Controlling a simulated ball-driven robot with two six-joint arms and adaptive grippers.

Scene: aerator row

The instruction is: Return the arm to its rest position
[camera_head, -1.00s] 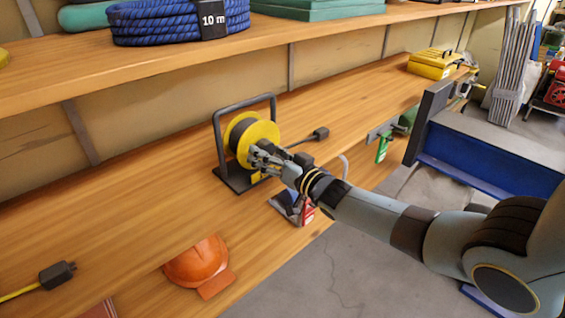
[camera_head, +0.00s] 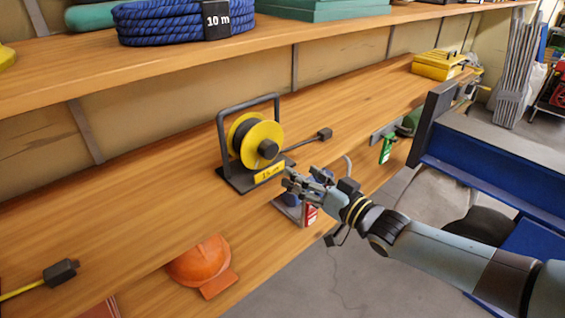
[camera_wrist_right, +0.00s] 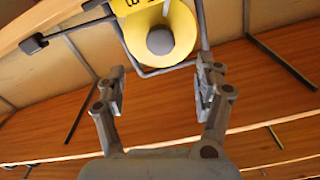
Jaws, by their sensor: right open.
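My right gripper (camera_head: 305,182) is open and empty, in front of the wooden shelf's edge in the head view. Its arm reaches in from the lower right. The right wrist view shows its two fingers (camera_wrist_right: 160,92) spread apart with nothing between them. A yellow cable reel (camera_head: 257,141) with a dark hub stands on the shelf in a black frame, behind and left of the gripper, apart from it. It also shows beyond the fingertips in the right wrist view (camera_wrist_right: 178,22). My left gripper is not in view.
The wooden shelf (camera_head: 130,190) runs across the view. An orange hard hat (camera_head: 200,262) sits lower, at its front. A blue rope coil (camera_head: 180,22) lies on the upper shelf. A blue bench-like block (camera_head: 475,178) stands to the right. Grey floor lies open at the lower middle.

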